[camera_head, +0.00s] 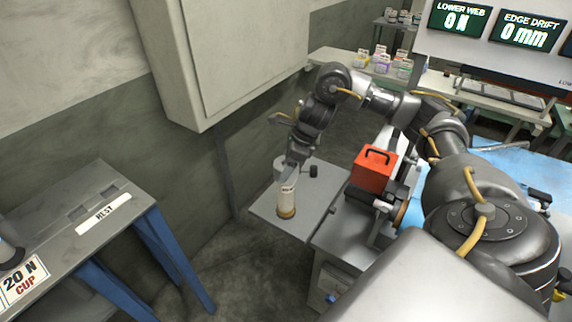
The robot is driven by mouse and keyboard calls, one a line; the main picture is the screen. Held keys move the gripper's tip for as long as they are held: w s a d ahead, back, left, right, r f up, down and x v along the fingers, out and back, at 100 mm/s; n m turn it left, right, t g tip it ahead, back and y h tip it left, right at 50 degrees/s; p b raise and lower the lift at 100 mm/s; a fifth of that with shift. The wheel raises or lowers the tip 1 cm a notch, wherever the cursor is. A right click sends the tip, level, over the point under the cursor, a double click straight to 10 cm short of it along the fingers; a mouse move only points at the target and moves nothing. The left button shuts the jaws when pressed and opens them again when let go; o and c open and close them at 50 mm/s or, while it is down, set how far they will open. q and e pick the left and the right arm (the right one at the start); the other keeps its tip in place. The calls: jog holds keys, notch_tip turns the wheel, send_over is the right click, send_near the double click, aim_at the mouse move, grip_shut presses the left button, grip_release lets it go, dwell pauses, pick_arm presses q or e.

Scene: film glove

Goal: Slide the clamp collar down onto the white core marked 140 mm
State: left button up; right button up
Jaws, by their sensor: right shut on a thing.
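My right gripper (291,166) reaches down over a small grey shelf at the centre. It is shut on a grey piece that I take to be the clamp collar (281,164); the fingers hide much of it. A dark knob (313,171) shows just to its right. The white core (287,190) stands upright directly below the fingertips, with a tan band at its foot. Its dark marking is too small to read. I cannot tell whether the collar touches the core's top. My left gripper is not in view.
The grey shelf (262,211) is bare around the core. A red box with a black handle (373,169) stands on the machine to the right. A pale wall cabinet (225,55) hangs behind. A bench (70,232) with a REST label stands at left. Screens read 0 N and 0 mm.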

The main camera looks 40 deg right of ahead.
jog(key=shift+f, duration=0.1)
jog(key=o, duration=1.4)
jog(key=p+v, duration=0.2)
jog(key=v, duration=0.8)
jog(key=shift+s+r, duration=0.1)
jog(key=shift+r, duration=0.3)
